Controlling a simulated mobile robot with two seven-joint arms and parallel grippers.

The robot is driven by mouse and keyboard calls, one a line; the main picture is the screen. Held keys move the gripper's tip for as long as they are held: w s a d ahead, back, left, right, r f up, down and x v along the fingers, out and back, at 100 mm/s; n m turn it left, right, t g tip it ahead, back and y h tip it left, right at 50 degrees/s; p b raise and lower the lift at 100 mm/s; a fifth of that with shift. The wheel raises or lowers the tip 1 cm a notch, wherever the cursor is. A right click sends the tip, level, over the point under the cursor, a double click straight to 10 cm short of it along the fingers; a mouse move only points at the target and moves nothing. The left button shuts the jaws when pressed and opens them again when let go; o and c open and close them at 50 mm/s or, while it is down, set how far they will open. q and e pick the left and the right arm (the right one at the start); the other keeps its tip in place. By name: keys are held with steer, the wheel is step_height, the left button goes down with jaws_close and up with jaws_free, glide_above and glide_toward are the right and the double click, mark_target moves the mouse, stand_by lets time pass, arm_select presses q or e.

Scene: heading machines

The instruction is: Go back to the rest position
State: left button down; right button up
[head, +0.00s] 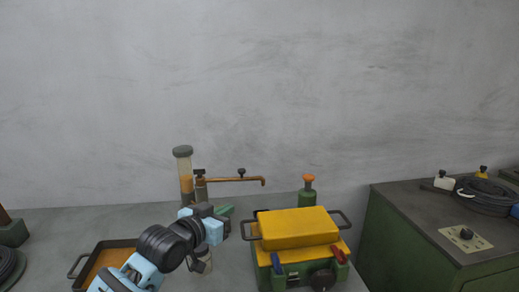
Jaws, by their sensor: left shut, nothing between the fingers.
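My left arm comes in from the bottom left, light blue with black joints. Its wrist is raised over the work surface, in front of a brass tap and a tall cylinder. My left gripper (199,264) hangs below the wrist, dark and small in the head view, shut with nothing in it. It is left of the yellow-topped machine (298,228) and apart from it. My right gripper is not in view.
An orange-bottomed tray (118,243) lies to the left. A green bottle with an orange cap (308,192) stands behind the machine. A green cabinet (400,230) with coiled cable (487,196) stands right.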

arm_select(q)
steer(key=s+a+f+n+g+y, duration=0.1)
steer(key=s+a+f+g+y, duration=0.15)
steer(key=s+f, duration=0.95)
steer(key=s+a+f+n+g+y, duration=0.1)
steer(key=s+a+f+g+y, duration=0.2)
steer(key=s+f, duration=0.9)
steer(key=s+a+f+n+g+y, duration=0.1)
steer(key=s+a+f+g, duration=0.15)
steer(key=s, duration=0.75)
steer(key=s+a+f+g+y, duration=0.1)
steer(key=s+a+f+g, duration=0.2)
steer(key=s, duration=0.6)
steer(key=s+a+f+n+g, duration=0.15)
steer(key=s+a, duration=0.25)
steer(key=s, duration=0.6)
steer(key=w+d+f+t+h, duration=0.1)
steer(key=w+d+f+t, duration=0.2)
steer(key=w+f+t, duration=0.3)
step_height(320, 180, down, 3)
steer(key=shift+w+r+t, duration=0.1)
steer(key=shift+w+t, duration=0.05)
steer(key=shift+t, duration=0.5)
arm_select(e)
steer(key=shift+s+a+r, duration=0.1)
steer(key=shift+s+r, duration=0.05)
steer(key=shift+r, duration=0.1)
arm_select(q)
steer(key=shift+m+h, duration=0.25)
